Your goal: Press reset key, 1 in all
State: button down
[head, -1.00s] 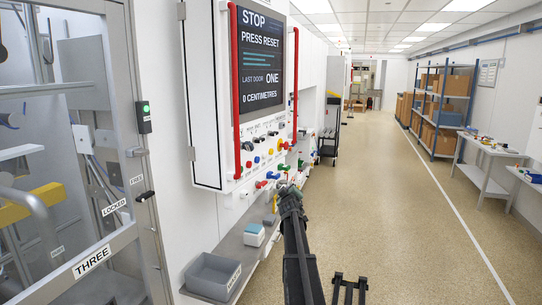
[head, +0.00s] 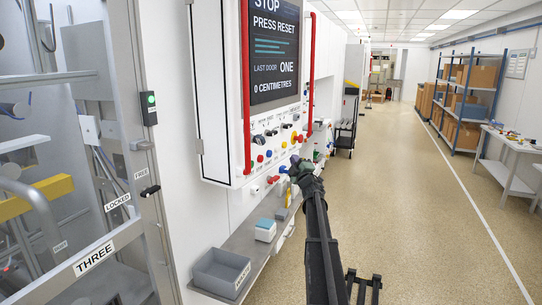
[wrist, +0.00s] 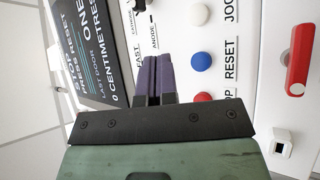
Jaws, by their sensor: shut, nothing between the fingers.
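The reset key is the blue button (wrist: 201,61) beside the word RESET on the white control panel, between a white button (wrist: 199,14) by JOG and a red button (wrist: 203,97) in the wrist view. My gripper (wrist: 151,64) is shut and empty, its purple fingertips pointing at the panel, to the left of the blue button in that view. No contact with the key shows. In the head view my gripper (head: 294,161) is in front of the panel's lower right part. The panel screen (head: 274,50) reads STOP, PRESS RESET, LAST DOOR ONE, 0 CENTIMETRES.
Red upright handrails (head: 246,90) flank the screen. A red lever (wrist: 299,62) sticks out of the panel in the wrist view. Below the panel a shelf holds a grey bin (head: 220,271) and a small blue-topped box (head: 265,230). The aisle floor (head: 420,200) is clear.

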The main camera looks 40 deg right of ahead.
aim_at(269, 154)
jog(key=w+a, duration=0.3)
jog(key=w, duration=0.3)
jog(key=shift+w, duration=0.2)
dwell(1.8)
jog(key=shift+w+a, duration=0.2)
jog(key=shift+w, duration=0.2)
jog(key=shift+w+a, duration=0.2)
jog(key=shift+w, duration=0.2)
dwell(0.6)
jog(key=shift+s+d, duration=0.35)
jog(key=shift+s, duration=0.45)
